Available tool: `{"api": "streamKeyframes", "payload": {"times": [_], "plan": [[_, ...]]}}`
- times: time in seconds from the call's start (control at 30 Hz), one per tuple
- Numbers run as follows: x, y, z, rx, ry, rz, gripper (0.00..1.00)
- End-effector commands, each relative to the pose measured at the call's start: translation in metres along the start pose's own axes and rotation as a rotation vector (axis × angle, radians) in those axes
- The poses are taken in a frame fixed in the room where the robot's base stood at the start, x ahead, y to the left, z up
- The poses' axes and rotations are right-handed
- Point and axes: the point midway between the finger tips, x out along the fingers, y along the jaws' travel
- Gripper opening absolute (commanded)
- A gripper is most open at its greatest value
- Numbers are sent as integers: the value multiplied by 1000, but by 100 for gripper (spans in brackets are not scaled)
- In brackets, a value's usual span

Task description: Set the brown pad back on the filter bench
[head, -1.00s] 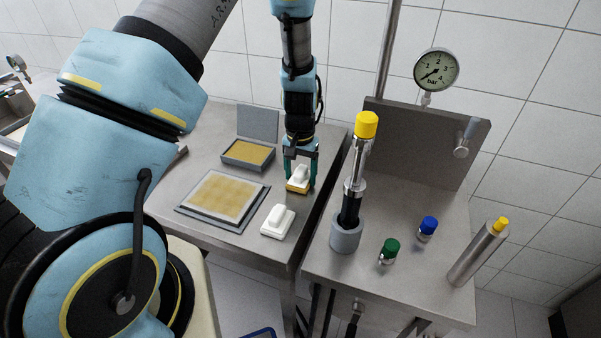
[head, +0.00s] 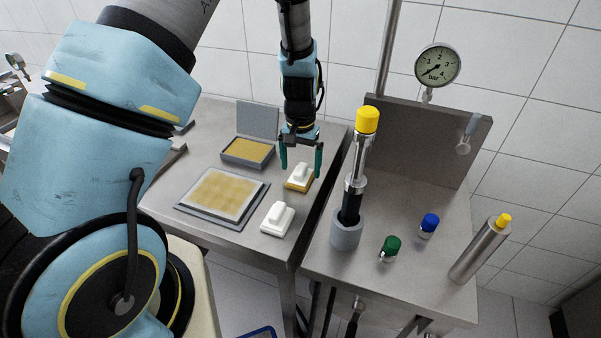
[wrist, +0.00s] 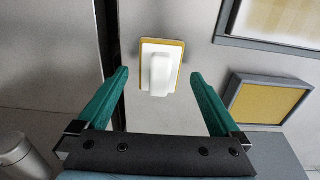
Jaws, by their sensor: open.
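The brown pad (head: 299,178), a white handle block on a yellow-brown base, lies flat on the steel filter bench (head: 205,145) near its right edge. In the wrist view the pad (wrist: 160,68) shows just beyond my fingertips, its base edge visible around the white top. My gripper (head: 301,172) is open and empty, with its fingers raised above the pad and apart from it. In the wrist view the green fingers of my gripper (wrist: 158,74) are spread wide, with nothing between them.
A white pad (head: 277,218) lies at the front of the same bench. To its left are a grey frame with a yellowish sheet (head: 222,192) and an open case with a yellow insert (head: 247,150). Across a narrow gap, the right bench (head: 400,205) carries a cylinder in a holder (head: 347,234) and capped vials.

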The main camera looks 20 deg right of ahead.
Motion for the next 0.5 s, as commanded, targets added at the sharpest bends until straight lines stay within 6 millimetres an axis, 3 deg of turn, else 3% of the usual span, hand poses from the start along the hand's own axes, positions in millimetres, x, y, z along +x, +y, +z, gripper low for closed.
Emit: {"api": "streamKeyframes", "payload": {"times": [0.3, 0.5], "plan": [[-61, 0, -1, 1, 6, 1, 100], [-87, 0, 0, 0, 2, 1, 100]]}}
